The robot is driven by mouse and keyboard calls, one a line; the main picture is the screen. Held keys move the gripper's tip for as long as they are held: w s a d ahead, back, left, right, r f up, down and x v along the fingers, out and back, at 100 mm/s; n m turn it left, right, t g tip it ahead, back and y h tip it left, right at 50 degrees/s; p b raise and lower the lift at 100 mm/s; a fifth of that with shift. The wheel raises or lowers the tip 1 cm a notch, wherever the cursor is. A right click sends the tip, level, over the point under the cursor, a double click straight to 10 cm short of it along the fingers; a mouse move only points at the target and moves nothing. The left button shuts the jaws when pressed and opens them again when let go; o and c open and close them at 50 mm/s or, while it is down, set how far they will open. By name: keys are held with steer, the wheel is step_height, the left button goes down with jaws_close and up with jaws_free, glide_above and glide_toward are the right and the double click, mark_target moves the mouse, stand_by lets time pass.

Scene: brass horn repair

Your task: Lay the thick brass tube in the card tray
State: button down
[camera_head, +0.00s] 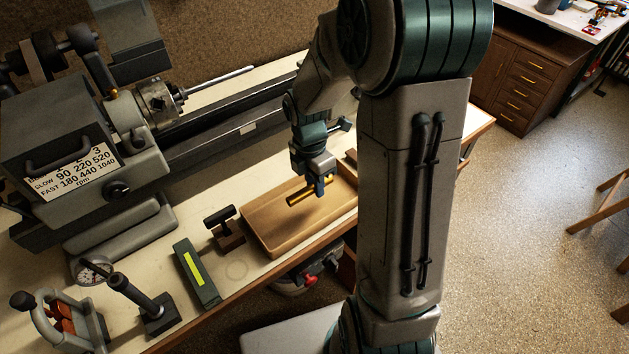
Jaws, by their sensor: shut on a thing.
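The thick brass tube (303,195) is held in my gripper (318,185), which is shut on it. The tube lies roughly level, pointing to lower left, and appears above the card tray. The card tray (262,238) is a shallow brown box on the bench, with low walls. Its right end is hidden behind my arm. I cannot tell whether the tube touches the tray's floor. No other thing shows in the visible part of the tray.
A lathe (110,150) fills the back left of the bench (235,270). Left of the tray stand a small dark T-shaped tool (226,228) and a green box with a yellow strip (196,273). A dial gauge (93,269) and a dark post (143,301) stand at front left.

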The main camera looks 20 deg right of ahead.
mark_target(316, 211)
steer(key=shift+f+b, duration=2.15)
steer(key=shift+f, duration=1.35)
steer(key=shift+f, duration=0.25)
steer(key=c, duration=1.2)
jaws_free()
steer(key=shift+o, duration=0.3)
steer(key=shift+o, duration=0.6)
steer(key=shift+s, duration=0.1)
